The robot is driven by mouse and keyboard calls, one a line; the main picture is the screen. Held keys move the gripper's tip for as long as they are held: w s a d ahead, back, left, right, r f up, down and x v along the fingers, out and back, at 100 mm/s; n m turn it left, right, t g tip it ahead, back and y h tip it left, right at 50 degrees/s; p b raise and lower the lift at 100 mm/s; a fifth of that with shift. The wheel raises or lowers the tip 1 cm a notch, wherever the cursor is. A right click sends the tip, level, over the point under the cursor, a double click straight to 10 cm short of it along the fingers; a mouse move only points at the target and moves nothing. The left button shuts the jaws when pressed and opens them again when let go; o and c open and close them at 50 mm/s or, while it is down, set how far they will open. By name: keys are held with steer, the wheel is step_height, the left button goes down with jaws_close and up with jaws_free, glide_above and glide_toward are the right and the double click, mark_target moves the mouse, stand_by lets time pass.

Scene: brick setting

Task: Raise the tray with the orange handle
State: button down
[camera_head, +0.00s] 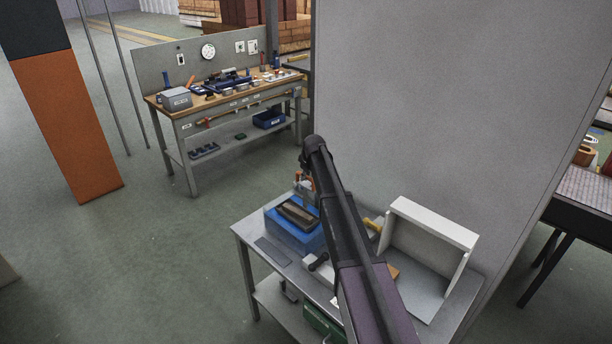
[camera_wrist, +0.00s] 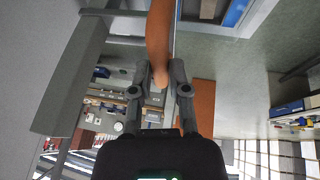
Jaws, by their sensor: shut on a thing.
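An orange handle (camera_wrist: 159,38) runs down from the top of the wrist view between the two fingers of my gripper (camera_wrist: 164,72), which is shut on it. In the head view my gripper (camera_head: 306,188) is at the back of the small grey table, with a bit of orange (camera_head: 298,177) beside it. The tray that belongs to the handle cannot be made out clearly; my arm hides part of this area.
A blue box (camera_head: 285,232) with a dark piece on top stands on the grey table (camera_head: 249,228), just in front of my gripper. A white open-fronted box (camera_head: 433,224) stands to the right. A grey wall panel (camera_head: 450,100) rises behind. A workbench (camera_head: 178,113) stands farther back.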

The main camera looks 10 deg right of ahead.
steer(key=shift+r+p, duration=1.5)
steer(key=shift+r, duration=0.4)
steer(key=shift+w+f, duration=0.1)
steer(key=shift+w, duration=0.1)
steer(key=c, duration=1)
jaws_free()
steer(key=o, duration=0.4)
steer(key=shift+s, duration=0.2)
